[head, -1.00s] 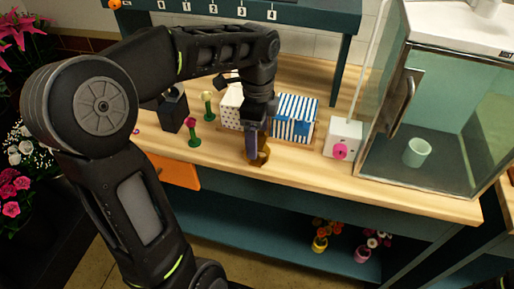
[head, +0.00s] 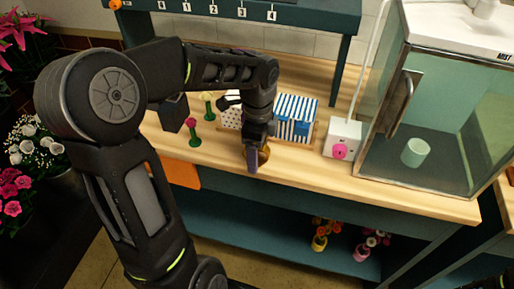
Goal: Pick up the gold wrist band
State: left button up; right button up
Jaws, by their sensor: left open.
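The gold wrist band (head: 265,154) is on the wooden counter near its front edge, in the middle of the head view. It is mostly hidden behind my left gripper (head: 256,156), and only a small gold-brown part shows. My left gripper points down right at the band, with its fingers open. I cannot tell whether the band lies between the fingers or whether they touch it. My right gripper is not in view.
A blue-striped box (head: 297,116) stands just behind my gripper. A white box with a pink knob (head: 343,138) and a glass cabinet (head: 440,120) are to the right. Flowers on green stands (head: 194,136) are to the left. The front counter strip is clear.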

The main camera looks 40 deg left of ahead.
pick_arm(q)
jog(key=c, duration=1.5)
jog(key=shift+r, duration=0.1)
notch_tip(320, 180, up, 10)
jog(key=shift+f, duration=0.1)
dwell(0.3)
